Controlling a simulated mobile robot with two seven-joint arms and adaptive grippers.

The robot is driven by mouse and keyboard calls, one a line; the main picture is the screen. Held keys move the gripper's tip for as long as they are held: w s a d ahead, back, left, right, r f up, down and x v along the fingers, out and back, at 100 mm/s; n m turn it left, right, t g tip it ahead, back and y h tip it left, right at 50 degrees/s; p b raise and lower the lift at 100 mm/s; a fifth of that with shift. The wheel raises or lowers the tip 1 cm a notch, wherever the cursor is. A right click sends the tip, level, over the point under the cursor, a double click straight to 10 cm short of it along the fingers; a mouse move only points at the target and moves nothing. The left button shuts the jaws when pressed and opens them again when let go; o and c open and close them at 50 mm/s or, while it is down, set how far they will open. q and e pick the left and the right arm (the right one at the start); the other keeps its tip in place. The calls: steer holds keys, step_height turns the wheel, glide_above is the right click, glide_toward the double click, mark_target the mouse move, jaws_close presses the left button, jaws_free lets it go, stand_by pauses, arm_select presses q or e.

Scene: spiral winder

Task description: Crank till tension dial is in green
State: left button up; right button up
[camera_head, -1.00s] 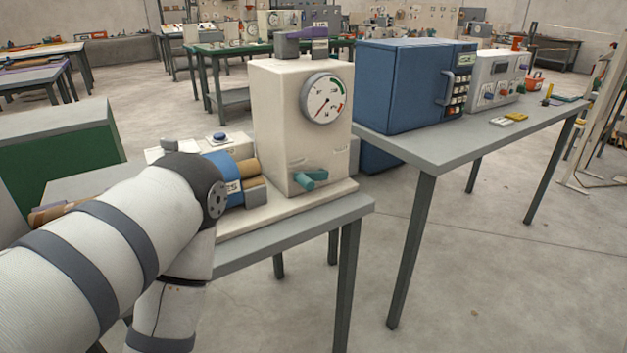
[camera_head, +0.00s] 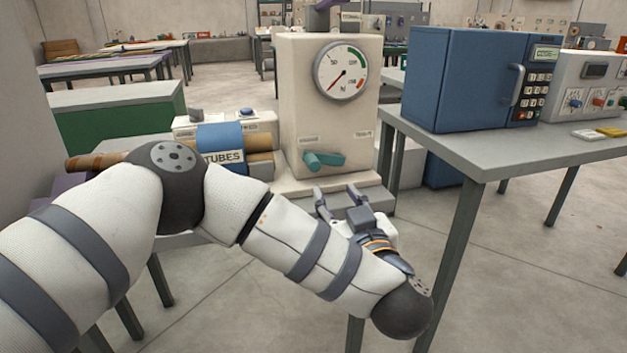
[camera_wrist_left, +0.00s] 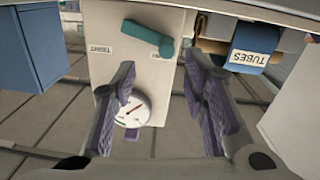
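The cream winder box (camera_head: 300,95) stands on the near bench. Its round tension dial (camera_head: 341,70) has a green arc at the upper right and a red mark at the lower right. The red needle points to the lower left, outside the green. A teal crank (camera_head: 325,160) sits low on the box's front; it also shows in the left wrist view (camera_wrist_left: 148,38). My left gripper (camera_head: 338,193) is open and empty, in front of and below the crank, apart from it. Its fingers (camera_wrist_left: 163,100) are spread in the left wrist view, with the dial (camera_wrist_left: 132,108) between them. My right gripper is out of view.
A roll labelled TUBES (camera_head: 222,150) and brown tubes lie left of the box. A blue oven-like unit (camera_head: 462,80) stands on the grey table (camera_head: 470,155) at right. Open floor lies in front of the benches.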

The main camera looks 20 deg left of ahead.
mark_target(316, 167)
arm_select(q)
steer(key=shift+n, duration=0.3)
steer(key=x, duration=0.4)
steer(key=b+x, duration=0.1)
steer(key=x, duration=0.3)
steer(key=a+x, duration=0.1)
steer(key=x, duration=0.3)
steer(key=shift+a+r, duration=0.15)
steer(key=shift+r, duration=0.25)
jaws_close()
